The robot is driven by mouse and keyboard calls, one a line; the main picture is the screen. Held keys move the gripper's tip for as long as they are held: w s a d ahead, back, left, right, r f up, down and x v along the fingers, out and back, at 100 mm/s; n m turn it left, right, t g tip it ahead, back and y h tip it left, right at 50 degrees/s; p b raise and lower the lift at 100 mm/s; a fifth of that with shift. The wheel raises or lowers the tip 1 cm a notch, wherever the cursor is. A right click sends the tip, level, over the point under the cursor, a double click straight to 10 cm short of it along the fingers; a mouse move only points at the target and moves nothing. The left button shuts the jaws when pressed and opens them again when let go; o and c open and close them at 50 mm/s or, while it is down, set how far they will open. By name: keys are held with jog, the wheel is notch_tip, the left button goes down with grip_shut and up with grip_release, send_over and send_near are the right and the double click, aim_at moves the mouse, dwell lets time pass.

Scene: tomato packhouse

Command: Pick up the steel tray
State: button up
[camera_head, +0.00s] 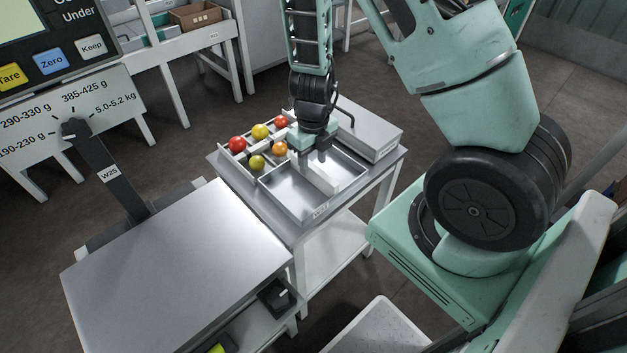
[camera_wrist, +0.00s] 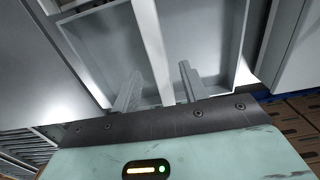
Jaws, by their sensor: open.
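The steel tray (camera_head: 278,198) is a shallow open metal tray on a small side table, with a pale bar (camera_head: 318,177) running across its middle. It also fills much of the wrist view (camera_wrist: 205,50), where the bar (camera_wrist: 152,40) runs down between my fingers. My gripper (camera_head: 318,156) is over the tray, pointing down, open and holding nothing. In the wrist view my gripper's two fingers (camera_wrist: 158,82) stand apart, one on each side of the bar. I cannot tell whether the fingertips reach below the bar's top.
A compartment rack with red, yellow and orange tomatoes (camera_head: 257,163) adjoins the tray on the left. A grey box (camera_head: 368,128) stands close on the right. A bare steel-topped weighing table (camera_head: 180,275) is at the front left, with a scale display (camera_head: 50,40) above.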

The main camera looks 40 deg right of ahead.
aim_at(313, 167)
notch_tip(313, 167, down, 5)
jog(key=shift+r+b, duration=0.15)
jog(key=shift+b, duration=0.7)
grip_shut()
jog(key=shift+r, duration=0.1)
